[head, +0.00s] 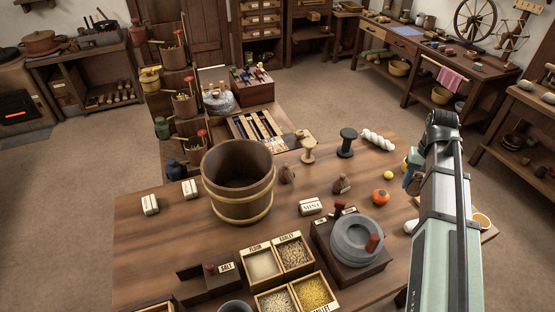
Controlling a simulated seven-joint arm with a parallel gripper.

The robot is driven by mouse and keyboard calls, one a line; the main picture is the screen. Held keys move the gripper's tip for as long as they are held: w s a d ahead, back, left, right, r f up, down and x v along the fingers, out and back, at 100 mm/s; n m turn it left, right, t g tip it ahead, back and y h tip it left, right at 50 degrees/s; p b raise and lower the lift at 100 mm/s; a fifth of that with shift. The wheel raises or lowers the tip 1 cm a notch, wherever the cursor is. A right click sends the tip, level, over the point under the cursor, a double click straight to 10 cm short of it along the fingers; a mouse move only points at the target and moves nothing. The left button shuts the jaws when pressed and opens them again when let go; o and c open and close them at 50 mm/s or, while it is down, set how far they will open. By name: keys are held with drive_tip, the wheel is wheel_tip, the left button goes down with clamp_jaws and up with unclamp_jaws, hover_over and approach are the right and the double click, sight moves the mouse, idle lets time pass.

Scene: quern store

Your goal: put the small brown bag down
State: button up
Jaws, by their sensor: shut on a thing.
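My gripper (411,182) is at the right side of the table, beside my pale arm. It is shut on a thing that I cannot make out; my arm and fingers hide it. Two small brown bags show on the table (150,250). One small brown bag (287,174) stands just right of the wooden bucket (240,170). The other small brown bag (342,184) stands further right, behind the stone quern (356,240). Both stand apart from my gripper, to its left.
A red tomato (381,197) and a yellow ball (389,174) lie close left of my gripper. A labelled block (312,206), a dark spool (347,143) and a white twisted roll (378,140) stand nearby. Grain boxes (278,262) fill the front. Bare wood lies at the left front.

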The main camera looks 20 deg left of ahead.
drive_tip(key=s+a+r+n, duration=0.1)
drive_tip(key=a+r+n, duration=0.25)
drive_tip(key=a, duration=1.15)
drive_tip(key=a+r+n, duration=0.3)
drive_tip(key=a+r, duration=0.2)
drive_tip(key=a, duration=1.1)
drive_tip(key=n+h, duration=0.1)
drive_tip(key=n, duration=0.1)
hover_over(241, 185)
drive_tip(key=s+d, duration=0.3)
drive_tip(key=s, duration=0.1)
wheel_tip(241, 185, down, 6)
drive_tip(key=shift+s+f, duration=0.15)
drive_tip(key=shift+f, duration=4.45)
drive_tip(key=shift+f, duration=0.1)
drive_tip(key=o, duration=1.1)
